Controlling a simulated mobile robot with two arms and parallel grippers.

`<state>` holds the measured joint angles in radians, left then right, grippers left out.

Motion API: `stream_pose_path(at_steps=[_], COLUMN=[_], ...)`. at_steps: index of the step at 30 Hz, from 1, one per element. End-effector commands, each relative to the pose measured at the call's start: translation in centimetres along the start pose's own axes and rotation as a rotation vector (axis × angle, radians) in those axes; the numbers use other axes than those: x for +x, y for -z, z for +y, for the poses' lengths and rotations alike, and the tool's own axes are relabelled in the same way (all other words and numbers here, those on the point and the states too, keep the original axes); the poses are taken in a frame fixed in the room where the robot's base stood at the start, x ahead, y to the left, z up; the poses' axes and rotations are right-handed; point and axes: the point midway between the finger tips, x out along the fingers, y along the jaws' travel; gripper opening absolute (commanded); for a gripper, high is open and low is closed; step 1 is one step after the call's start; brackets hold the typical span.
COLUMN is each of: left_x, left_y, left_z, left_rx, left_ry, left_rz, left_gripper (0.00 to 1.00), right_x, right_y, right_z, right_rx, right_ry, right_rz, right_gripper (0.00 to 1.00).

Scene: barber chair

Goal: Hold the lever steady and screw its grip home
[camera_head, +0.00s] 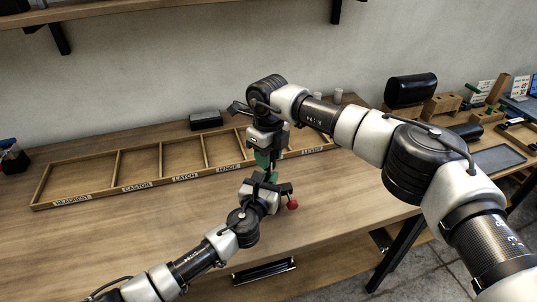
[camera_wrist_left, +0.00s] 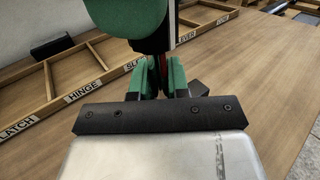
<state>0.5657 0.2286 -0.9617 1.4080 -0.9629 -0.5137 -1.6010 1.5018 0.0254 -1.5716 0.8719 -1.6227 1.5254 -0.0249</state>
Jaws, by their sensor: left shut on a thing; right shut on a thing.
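My left gripper (camera_head: 270,178) reaches in from the lower left above the table. My right gripper (camera_head: 264,158) points down from above and meets it closely. Both are shut on parts that are mostly hidden between the fingers, seemingly the lever and its grip. A dark piece (camera_head: 285,188) sticks out to the right of the left gripper, with a red ball (camera_head: 292,205) just below it. In the left wrist view the green fingers (camera_wrist_left: 163,78) stand close together, with a thin red strip (camera_wrist_left: 163,60) between them. The right gripper's green part (camera_wrist_left: 140,20) is right above. The thread is hidden.
A wooden tray (camera_head: 140,187) with labelled compartments lies behind the grippers; the compartments I see look empty. A dark box (camera_head: 205,120) sits behind it. A black roll (camera_head: 410,89) and wooden blocks stand at the right. The table's front left (camera_head: 110,240) is clear.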

Motion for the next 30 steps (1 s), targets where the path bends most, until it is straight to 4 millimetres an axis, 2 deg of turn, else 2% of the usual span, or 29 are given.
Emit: stream_pose_path(at_steps=[10, 26, 27, 30], left_x=[-0.07, -0.08, -0.08, -0.08], left_y=[0.15, 0.15, 0.15, 0.16], left_z=[-0.10, -0.14, -0.14, -0.13], left_rx=[0.001, 0.001, 0.001, 0.001], left_ry=[0.002, 0.003, 0.003, 0.003], left_rz=[0.002, 0.002, 0.002, 0.003], left_gripper=[0.00, 0.00, 0.00, 0.00], right_x=[-0.15, -0.18, -0.18, -0.15], right_y=[-0.09, -0.09, -0.09, -0.07], right_z=[-0.06, -0.11, -0.12, -0.11], right_rx=[0.131, 0.150, 0.150, 0.149], right_ry=[0.001, 0.002, 0.003, 0.002], right_rz=[-0.005, -0.006, -0.006, -0.004], right_gripper=[0.12, 0.12, 0.41, 0.57])
